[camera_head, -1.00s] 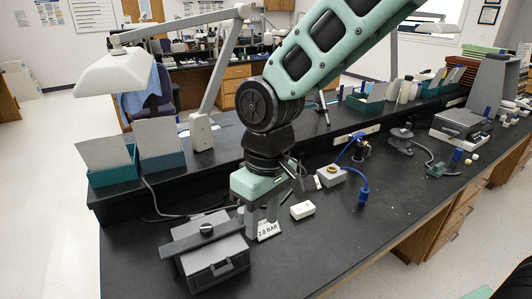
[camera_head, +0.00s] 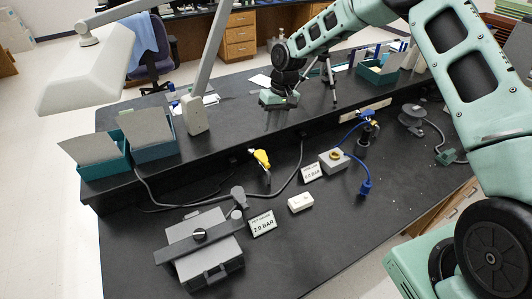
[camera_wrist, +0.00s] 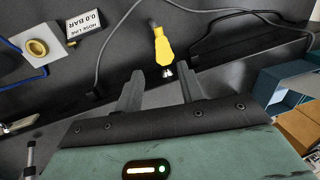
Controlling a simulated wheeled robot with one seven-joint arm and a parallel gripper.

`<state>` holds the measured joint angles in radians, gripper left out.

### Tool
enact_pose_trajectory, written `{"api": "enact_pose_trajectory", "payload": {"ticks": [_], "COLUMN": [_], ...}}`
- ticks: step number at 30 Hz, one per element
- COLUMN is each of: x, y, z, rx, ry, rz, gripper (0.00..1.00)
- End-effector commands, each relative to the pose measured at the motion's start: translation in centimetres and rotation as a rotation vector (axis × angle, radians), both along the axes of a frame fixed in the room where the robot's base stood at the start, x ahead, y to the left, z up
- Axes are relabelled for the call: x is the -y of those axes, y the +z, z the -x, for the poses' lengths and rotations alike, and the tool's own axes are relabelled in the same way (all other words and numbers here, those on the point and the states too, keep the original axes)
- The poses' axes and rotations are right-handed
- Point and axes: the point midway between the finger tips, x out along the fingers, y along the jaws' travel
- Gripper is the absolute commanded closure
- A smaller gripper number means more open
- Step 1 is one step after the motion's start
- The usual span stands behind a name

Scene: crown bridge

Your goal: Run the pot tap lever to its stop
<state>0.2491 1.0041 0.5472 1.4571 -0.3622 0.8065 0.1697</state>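A grey lidded pot (camera_head: 222,268) stands at the front left of the bench. I cannot tell which part is the tap lever. A yellow-handled piece (camera_head: 262,158) sits at the shelf's front face; it also shows in the wrist view (camera_wrist: 162,46), beyond my fingertips. My gripper (camera_wrist: 161,70) is open and empty. In the head view it is over the raised shelf, its fingers unclear.
A grey block with a yellow ring (camera_head: 333,160), a 0.0 BAR hose line card (camera_head: 312,173) and a white box (camera_head: 300,202) stand right of the pot. A blue hose (camera_head: 364,180) and a grey cable cross the bench. A lamp and teal bins (camera_head: 155,145) occupy the shelf's left.

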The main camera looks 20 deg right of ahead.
Motion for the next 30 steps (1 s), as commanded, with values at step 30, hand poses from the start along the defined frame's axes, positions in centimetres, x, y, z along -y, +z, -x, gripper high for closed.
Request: {"api": "enact_pose_trajectory", "payload": {"ticks": [30], "x": [-2.8], "y": [-13.8], "z": [0.5], "rx": [0.001], "ry": [0.002], "rz": [0.001], "gripper": [0.61]}}
